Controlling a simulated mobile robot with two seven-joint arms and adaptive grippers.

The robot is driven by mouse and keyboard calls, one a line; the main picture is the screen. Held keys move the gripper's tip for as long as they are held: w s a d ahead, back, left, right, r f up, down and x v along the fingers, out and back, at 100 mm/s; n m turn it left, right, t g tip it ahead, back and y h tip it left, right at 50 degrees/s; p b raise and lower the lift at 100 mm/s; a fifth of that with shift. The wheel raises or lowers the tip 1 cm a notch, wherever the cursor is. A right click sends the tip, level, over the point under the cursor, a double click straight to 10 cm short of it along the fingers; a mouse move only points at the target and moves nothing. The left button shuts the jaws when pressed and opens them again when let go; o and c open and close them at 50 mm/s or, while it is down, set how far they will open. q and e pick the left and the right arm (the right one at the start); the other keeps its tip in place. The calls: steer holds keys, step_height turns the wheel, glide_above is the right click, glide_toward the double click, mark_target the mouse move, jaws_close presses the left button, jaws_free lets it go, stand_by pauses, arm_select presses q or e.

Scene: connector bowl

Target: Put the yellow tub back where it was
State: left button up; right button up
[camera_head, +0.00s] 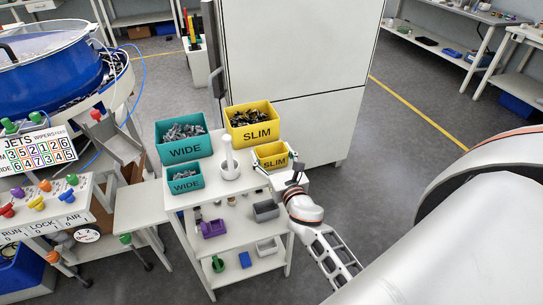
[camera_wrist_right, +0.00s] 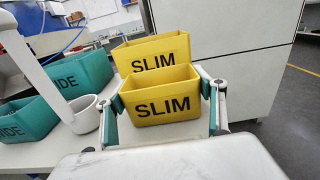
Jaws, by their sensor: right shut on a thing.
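The small yellow tub (camera_head: 270,161) marked SLIM is at the right edge of the white cart's top, in front of the large yellow SLIM tub (camera_head: 250,128). My right gripper (camera_head: 277,164) is shut on the small tub. In the right wrist view its fingers (camera_wrist_right: 166,104) press on the tub's left and right sides, and the tub (camera_wrist_right: 160,106) looks upright. I cannot tell if its base touches the cart top. The large tub (camera_wrist_right: 152,52) stands close behind it there. My left gripper is out of view.
On the cart top (camera_head: 207,204) stand a large green WIDE tub (camera_head: 186,150), a small green WIDE tub (camera_head: 185,185) and a white mortar (camera_head: 231,173) with an upright pestle. A white cabinet (camera_head: 295,70) stands behind the cart. Lower shelves hold small bins.

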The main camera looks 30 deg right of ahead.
steer(key=shift+f, duration=0.1)
steer(key=o, duration=1.2)
steer(key=shift+c, duration=0.2)
